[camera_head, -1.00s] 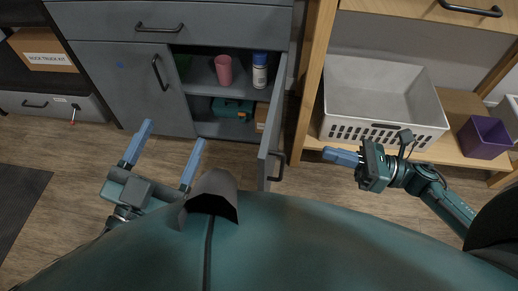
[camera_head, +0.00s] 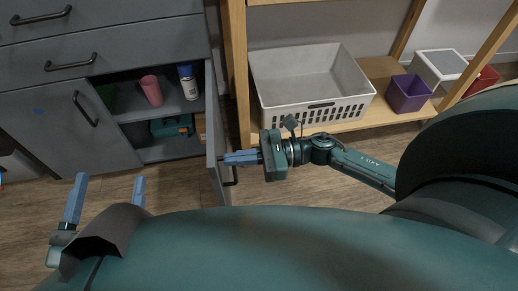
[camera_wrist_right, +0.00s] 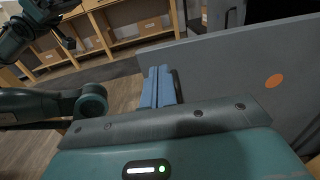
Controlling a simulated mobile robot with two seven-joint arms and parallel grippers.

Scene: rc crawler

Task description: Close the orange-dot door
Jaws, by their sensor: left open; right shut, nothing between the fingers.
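The orange-dot door (camera_head: 212,135) is a grey cabinet door standing open, seen nearly edge-on in the head view. Its orange dot shows in the right wrist view on the grey outer face (camera_wrist_right: 240,65). Its dark handle (camera_head: 231,178) is on the outer side near the free edge. My right gripper (camera_head: 224,158) is shut and empty, with its blue fingers pointing at the outer face, just above the handle. I cannot tell whether the fingertips touch the door. My left gripper (camera_head: 108,186) is open and empty, low at the left.
The open cabinet holds a pink cup (camera_head: 152,90), a blue-capped bottle (camera_head: 189,83) and a teal box (camera_head: 172,126). A closed door with a blue dot (camera_head: 65,125) is left of it. A wooden shelf with a white basket (camera_head: 315,110) and purple bin (camera_head: 408,93) stands right.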

